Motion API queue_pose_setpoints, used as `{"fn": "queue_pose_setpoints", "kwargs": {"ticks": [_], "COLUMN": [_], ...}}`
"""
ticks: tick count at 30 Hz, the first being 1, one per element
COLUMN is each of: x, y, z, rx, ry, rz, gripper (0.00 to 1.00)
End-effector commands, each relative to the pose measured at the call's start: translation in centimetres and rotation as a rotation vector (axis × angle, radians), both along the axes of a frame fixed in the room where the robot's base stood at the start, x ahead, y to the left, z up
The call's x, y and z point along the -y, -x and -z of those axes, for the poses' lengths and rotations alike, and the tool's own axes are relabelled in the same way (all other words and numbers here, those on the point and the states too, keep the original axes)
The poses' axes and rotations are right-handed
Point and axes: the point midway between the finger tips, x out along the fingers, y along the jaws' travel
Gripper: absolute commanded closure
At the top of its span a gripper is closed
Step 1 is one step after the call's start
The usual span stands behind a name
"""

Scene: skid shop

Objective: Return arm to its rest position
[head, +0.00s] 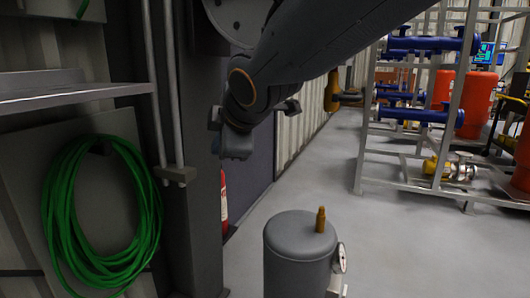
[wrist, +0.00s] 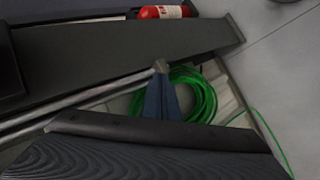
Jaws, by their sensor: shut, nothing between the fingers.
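My arm (head: 320,45) reaches in from the top right of the head view, bent with its end pointing down. My gripper (head: 236,148) hangs in front of the dark wall panel and post, partly hidden behind the arm's own wrist. In the wrist view the blue fingers (wrist: 161,70) are together, with nothing seen between them. In that view they overlap a coiled green hose, but I cannot tell the distance.
The green hose (head: 58,215) hangs at left under a grey shelf (head: 75,97). Upright pipes (head: 172,90) and a red extinguisher (head: 224,203) stand near the gripper. A grey tank (head: 298,262) with a brass fitting stands front centre. Open floor lies right, before a pipe skid (head: 440,188).

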Motion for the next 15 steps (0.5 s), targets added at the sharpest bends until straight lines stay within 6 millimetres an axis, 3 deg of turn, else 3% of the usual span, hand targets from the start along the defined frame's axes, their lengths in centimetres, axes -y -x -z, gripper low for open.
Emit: {"fn": "queue_pose_setpoints", "kwargs": {"ticks": [1, 6, 9, 15], "x": [1.6, 6.9, 9.3, 12.6], "y": [1.2, 6.9, 10.7, 17.6], "z": [2.9, 11.4, 15.0, 19.5], "rx": [-0.111, -0.477, -0.647, -0.890], "ry": [-0.030, -0.135, -0.173, -0.208], "rz": [0.092, 0.456, 0.659, 1.002], "gripper": [1.00, 1.00, 1.00, 1.00]}}
